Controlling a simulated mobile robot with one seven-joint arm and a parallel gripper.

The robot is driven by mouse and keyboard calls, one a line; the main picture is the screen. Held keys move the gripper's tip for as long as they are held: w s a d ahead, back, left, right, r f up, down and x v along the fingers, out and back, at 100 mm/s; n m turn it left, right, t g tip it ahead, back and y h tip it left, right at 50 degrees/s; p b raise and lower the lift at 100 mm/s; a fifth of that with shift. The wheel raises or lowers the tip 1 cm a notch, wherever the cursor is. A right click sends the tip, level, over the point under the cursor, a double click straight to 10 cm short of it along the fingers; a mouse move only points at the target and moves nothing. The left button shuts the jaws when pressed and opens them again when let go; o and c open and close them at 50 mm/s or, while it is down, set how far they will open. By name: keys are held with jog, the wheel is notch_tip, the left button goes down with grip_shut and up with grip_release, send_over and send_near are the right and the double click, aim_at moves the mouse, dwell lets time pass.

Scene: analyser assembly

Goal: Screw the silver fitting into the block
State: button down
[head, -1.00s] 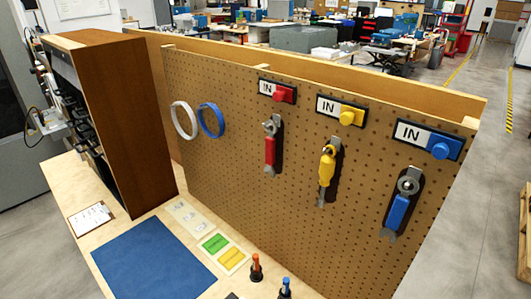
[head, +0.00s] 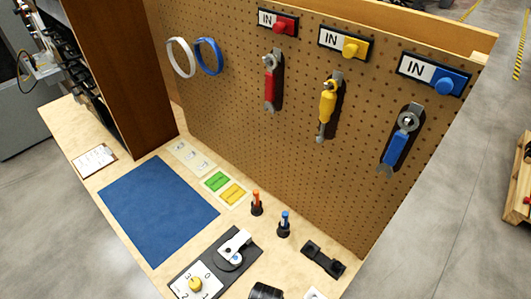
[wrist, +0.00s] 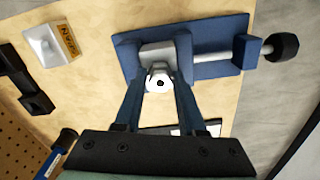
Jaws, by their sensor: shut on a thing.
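In the wrist view my gripper (wrist: 158,90) has its two long fingers on either side of a small, bright, round silver fitting (wrist: 160,77) with a dark hole in its middle, and is shut on it. A grey block (wrist: 157,48) sits directly beyond the fitting, held in a blue vise (wrist: 215,28). The fitting overlaps the block's near edge; I cannot tell whether its thread is in the block. The fingers hide part of the vise. The head view shows neither my gripper, the fitting, nor the block.
The vise's rod ends in a black knob (wrist: 283,47). A white labelled piece (wrist: 52,43) and a black bracket (wrist: 22,82) lie on the wooden bench. In the head view, a dial plate (head: 197,281) and a blue mat (head: 158,208) lie before the pegboard (head: 225,120).

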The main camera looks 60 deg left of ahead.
jog(key=m, duration=0.4)
jog(key=shift+w, duration=0.15)
jog(key=m, duration=0.2)
jog(key=shift+m, duration=0.4)
jog(key=shift+m+p, duration=0.3)
jog(key=shift+m, duration=0.3)
jog(key=m, duration=0.4)
